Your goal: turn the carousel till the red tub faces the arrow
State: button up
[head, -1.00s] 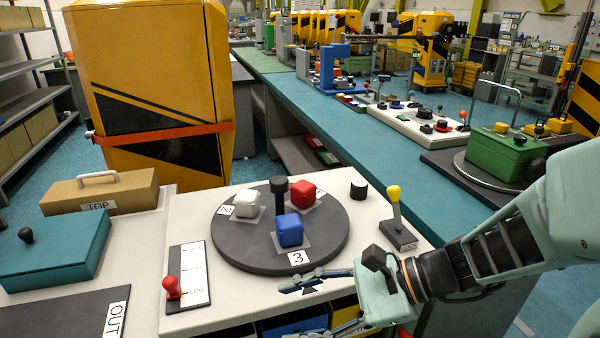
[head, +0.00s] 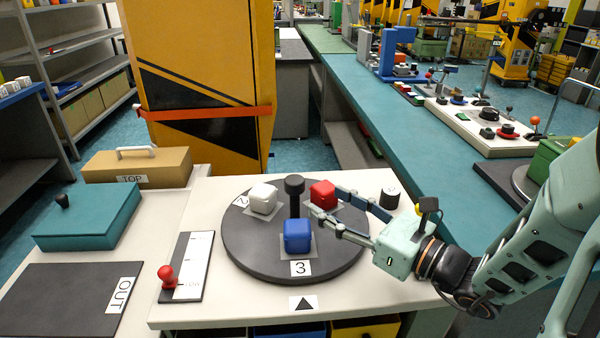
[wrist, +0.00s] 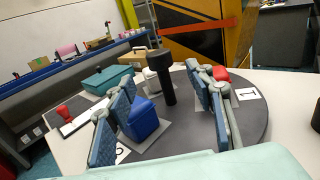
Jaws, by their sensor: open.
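The carousel (head: 245,250) is a dark round plate with a black upright post (head: 294,200) near its middle. The blue tub (head: 297,237) sits at the front beside label 3, facing the arrow card (head: 303,303). The red tub (head: 323,193) is at the back right and the white tub (head: 263,198) at the back left, near label 2. My gripper (head: 323,200) is open and comes in from the right, over the plate. In the wrist view the post (wrist: 167,80) stands between and beyond the spread fingers. One finger partly hides the red tub (wrist: 221,73) there.
A red-knobbed slider (head: 167,275) stands at the front left. A black knob (head: 389,197) is behind my gripper, and a yellow-topped lever (head: 429,205) is partly hidden by it. A teal box (head: 85,218) is at the left.

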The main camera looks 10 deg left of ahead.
aim_at(302, 188)
jog(key=x, duration=1)
jog(key=shift+w+a+b, duration=0.2)
jog(key=shift+a+b, duration=0.1)
jog(key=shift+b, duration=0.1)
grip_shut()
